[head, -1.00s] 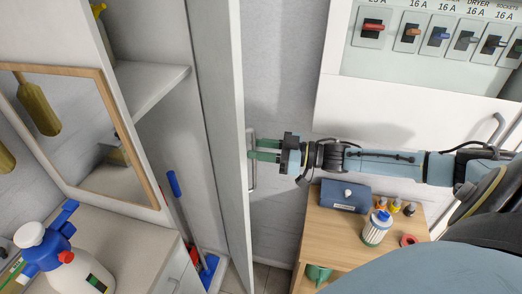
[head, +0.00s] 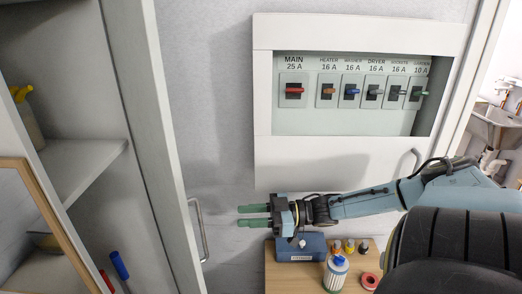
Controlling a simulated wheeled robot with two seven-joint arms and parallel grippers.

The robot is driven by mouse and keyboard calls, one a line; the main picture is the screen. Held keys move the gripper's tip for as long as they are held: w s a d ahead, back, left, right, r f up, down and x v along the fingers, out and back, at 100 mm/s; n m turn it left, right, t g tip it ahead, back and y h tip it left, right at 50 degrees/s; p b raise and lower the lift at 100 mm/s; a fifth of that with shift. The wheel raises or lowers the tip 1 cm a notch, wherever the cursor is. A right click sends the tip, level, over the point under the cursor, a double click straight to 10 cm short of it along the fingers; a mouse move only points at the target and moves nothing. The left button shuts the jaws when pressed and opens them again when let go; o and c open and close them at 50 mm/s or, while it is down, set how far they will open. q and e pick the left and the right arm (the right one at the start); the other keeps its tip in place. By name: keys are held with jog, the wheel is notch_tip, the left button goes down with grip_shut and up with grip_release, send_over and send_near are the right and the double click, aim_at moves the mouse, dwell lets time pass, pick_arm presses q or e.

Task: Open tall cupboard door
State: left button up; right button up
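The tall cupboard door (head: 158,150) is a pale panel seen nearly edge-on at left. It stands swung out, and the cupboard interior with its shelf (head: 78,165) shows to its left. A grey bar handle (head: 201,230) is on the door's right face. My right gripper (head: 240,215) is to the right of the handle, its two green fingers pointing left toward it. The fingers are apart with nothing visible between them, and a gap separates their tips from the handle. My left gripper is not in view.
A breaker panel (head: 348,122) with coloured switches is on the wall above my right arm. Below the gripper, a wooden stand (head: 285,278) holds a blue case (head: 302,248), a filter cartridge (head: 336,273), small bottles and red tape (head: 369,281). A sink (head: 497,125) is far right.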

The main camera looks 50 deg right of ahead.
jog(key=shift+p+v, duration=0.3)
jog(key=shift+v, duration=1.25)
